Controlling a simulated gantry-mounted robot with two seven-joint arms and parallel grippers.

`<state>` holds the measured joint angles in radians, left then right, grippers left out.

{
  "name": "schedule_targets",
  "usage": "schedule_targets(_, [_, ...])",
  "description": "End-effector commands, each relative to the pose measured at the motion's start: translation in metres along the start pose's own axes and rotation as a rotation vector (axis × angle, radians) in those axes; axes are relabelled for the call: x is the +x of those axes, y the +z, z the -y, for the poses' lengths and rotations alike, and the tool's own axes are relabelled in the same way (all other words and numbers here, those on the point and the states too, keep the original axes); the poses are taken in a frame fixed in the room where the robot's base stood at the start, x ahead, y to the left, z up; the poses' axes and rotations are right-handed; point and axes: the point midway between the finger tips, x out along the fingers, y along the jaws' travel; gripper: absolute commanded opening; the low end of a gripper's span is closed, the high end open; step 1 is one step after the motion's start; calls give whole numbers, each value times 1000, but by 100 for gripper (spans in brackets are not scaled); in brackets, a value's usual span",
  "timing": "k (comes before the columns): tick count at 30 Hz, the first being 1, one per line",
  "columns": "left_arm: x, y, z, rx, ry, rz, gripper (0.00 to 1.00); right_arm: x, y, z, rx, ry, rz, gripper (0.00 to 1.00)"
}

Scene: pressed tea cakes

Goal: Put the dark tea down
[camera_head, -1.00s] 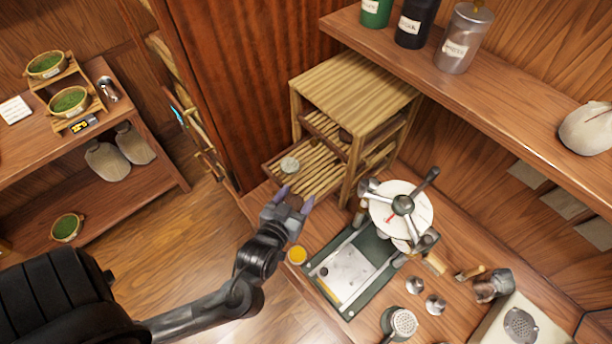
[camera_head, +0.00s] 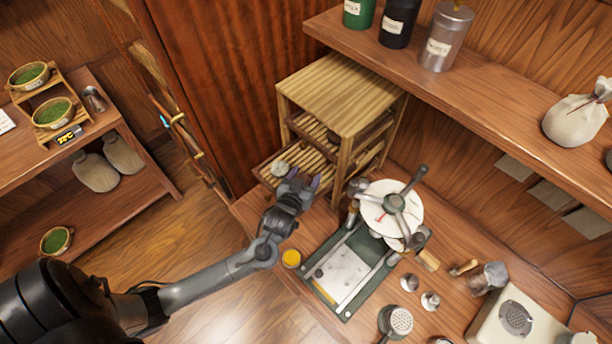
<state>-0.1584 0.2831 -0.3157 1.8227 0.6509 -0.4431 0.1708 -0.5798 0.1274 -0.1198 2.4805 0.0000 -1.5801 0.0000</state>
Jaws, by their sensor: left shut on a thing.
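My left gripper (camera_head: 301,180) is shut on the dark tea (camera_head: 298,185), a small dark brown cake mostly hidden between the purple-tipped fingers. It is at the front of the pulled-out slatted tray (camera_head: 264,172) of the bamboo rack (camera_head: 342,92); I cannot tell whether the cake touches the slats. A pale round tea cake (camera_head: 280,168) lies on this tray, just left of the fingers. Another dark piece (camera_head: 333,136) shows inside the rack, partly hidden. My right gripper is not in view.
A press with a white round dial (camera_head: 391,207) and a green-edged board (camera_head: 345,268) stand right of the gripper. A shelf (camera_head: 480,85) with canisters overhangs at upper right.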

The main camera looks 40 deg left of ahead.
Motion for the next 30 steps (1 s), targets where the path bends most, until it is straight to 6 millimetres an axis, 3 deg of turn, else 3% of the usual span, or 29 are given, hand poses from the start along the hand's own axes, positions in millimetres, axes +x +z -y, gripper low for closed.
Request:
schedule_targets(28, [10, 17, 0, 0, 1, 3, 22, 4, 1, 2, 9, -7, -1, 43])
schedule_targets(29, [10, 17, 0, 0, 1, 4, 70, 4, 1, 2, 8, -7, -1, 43])
schedule_targets(30, [10, 17, 0, 1, 0, 4, 76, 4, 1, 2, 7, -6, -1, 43])
